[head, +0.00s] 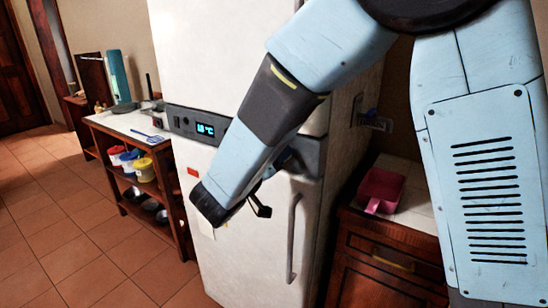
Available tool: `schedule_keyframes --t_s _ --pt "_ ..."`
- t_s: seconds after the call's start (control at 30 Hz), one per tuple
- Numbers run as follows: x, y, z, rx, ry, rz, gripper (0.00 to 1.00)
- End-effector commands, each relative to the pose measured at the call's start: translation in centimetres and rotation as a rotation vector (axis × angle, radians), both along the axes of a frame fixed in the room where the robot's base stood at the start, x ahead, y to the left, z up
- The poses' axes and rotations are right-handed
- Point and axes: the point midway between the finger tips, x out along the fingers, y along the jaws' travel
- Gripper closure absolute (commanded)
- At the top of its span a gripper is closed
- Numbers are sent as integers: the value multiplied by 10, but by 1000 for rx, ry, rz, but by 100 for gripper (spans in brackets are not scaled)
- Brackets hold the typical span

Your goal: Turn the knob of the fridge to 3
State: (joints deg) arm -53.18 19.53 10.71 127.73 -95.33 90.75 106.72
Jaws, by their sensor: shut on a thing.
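The white fridge (220,262) stands in the middle, both doors shut. A grey control panel (186,124) runs across it between the upper and lower doors. Its lit blue display (205,129) shows a temperature in °C; the digits are too small to read surely. My arm comes down from the upper right across the panel, and its forearm hides the panel's middle. My gripper (286,160) shows only in part behind the forearm, at the right part of the panel. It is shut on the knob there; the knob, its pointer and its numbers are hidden.
A vertical handle (294,238) is on the lower door. A wooden shelf unit (165,180) with colourful containers and dark bowls stands at left. A pink pan-like item (381,190) lies on the right counter. The tiled floor (60,235) at left is clear.

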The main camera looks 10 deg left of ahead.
Motion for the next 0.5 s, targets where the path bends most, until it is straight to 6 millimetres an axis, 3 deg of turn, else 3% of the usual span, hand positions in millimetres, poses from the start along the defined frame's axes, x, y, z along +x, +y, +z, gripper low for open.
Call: schedule_keyframes --t_s 0.5 --pt "-1 3 -1 159 -61 10 90"
